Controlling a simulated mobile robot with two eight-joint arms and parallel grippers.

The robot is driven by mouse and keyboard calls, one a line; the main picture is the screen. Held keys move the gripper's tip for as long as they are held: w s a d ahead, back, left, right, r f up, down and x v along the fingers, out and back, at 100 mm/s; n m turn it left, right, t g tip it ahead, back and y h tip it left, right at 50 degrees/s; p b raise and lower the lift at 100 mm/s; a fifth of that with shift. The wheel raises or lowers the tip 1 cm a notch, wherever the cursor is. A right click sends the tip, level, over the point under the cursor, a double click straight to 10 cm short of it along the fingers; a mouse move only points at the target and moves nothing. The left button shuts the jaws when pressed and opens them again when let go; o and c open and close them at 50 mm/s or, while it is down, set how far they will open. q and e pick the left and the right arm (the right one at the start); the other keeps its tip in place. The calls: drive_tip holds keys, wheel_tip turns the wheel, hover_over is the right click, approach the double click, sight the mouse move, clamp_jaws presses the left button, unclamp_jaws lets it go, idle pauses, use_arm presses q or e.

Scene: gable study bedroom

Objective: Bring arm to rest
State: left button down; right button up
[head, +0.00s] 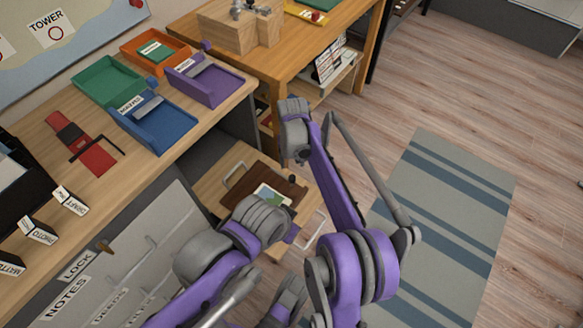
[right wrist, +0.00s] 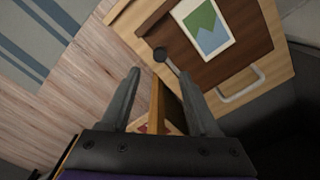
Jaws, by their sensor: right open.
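My right arm reaches up the middle of the head view, over the open floor-side of the desk. Its gripper (head: 297,156) hangs near the far edge of a wooden tray (head: 228,160), its fingers small and partly hidden. In the right wrist view the two fingers (right wrist: 160,100) stand apart with nothing held between them. My left arm is folded at the lower middle of the head view; I cannot make out its gripper.
The tray has metal handles (head: 236,175) and holds a dark brown piece with a picture (head: 273,195). Green (head: 108,82), orange, blue (head: 160,127) and purple trays stand on the desk. A wooden table (head: 290,55) is behind. A striped rug (head: 450,205) lies on clear floor at right.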

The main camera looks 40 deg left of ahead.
drive_tip(key=shift+r, duration=1.05)
